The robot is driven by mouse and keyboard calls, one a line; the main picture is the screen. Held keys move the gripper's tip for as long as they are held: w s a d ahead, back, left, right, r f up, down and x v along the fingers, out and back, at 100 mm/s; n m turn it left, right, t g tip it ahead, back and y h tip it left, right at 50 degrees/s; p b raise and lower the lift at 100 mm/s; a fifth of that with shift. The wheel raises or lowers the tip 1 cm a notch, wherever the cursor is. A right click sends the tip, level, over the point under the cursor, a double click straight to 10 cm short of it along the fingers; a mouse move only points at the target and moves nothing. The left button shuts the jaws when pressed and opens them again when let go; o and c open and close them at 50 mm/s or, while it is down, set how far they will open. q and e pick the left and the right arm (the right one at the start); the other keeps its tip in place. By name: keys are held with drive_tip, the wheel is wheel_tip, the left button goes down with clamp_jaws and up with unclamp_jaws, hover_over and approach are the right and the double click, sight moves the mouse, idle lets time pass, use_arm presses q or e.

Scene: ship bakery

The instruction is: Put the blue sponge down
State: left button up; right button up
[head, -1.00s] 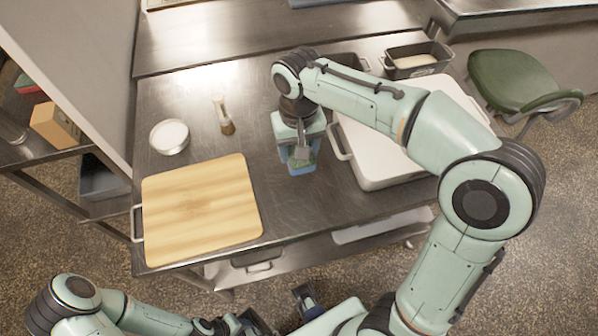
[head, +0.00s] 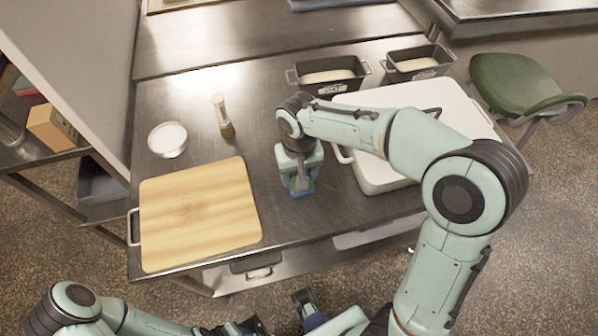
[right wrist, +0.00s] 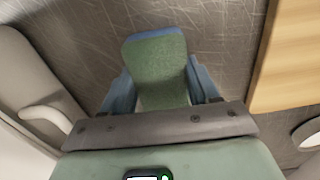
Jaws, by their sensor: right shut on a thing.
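The blue sponge (head: 302,192), with a green scouring face, is held in my right gripper (head: 299,184) at the front middle of the steel table. In the right wrist view the sponge (right wrist: 158,68) shows its green face and blue far edge between the two fingers (right wrist: 160,92). The gripper is shut on it, low over bare steel; I cannot tell whether the sponge touches the table. My left arm shows at the bottom edge of the head view, its gripper (head: 282,314) partly cut off, so its jaws are unclear.
A wooden cutting board (head: 200,215) lies left of the sponge. A white lidded container (head: 370,175) stands close on the right. Behind are a round white-topped dish (head: 168,139), a brush (head: 223,115) and two dark loaf tins (head: 328,75) (head: 418,64). Bare steel lies between board and container.

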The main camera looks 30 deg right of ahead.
drive_tip(key=o, duration=0.9)
drive_tip(key=shift+f, duration=0.15)
drive_tip(key=shift+r, duration=0.6)
wheel_tip(320, 180, up, 11)
drive_tip(key=shift+r+p, duration=0.15)
drive_tip(key=shift+p, duration=1)
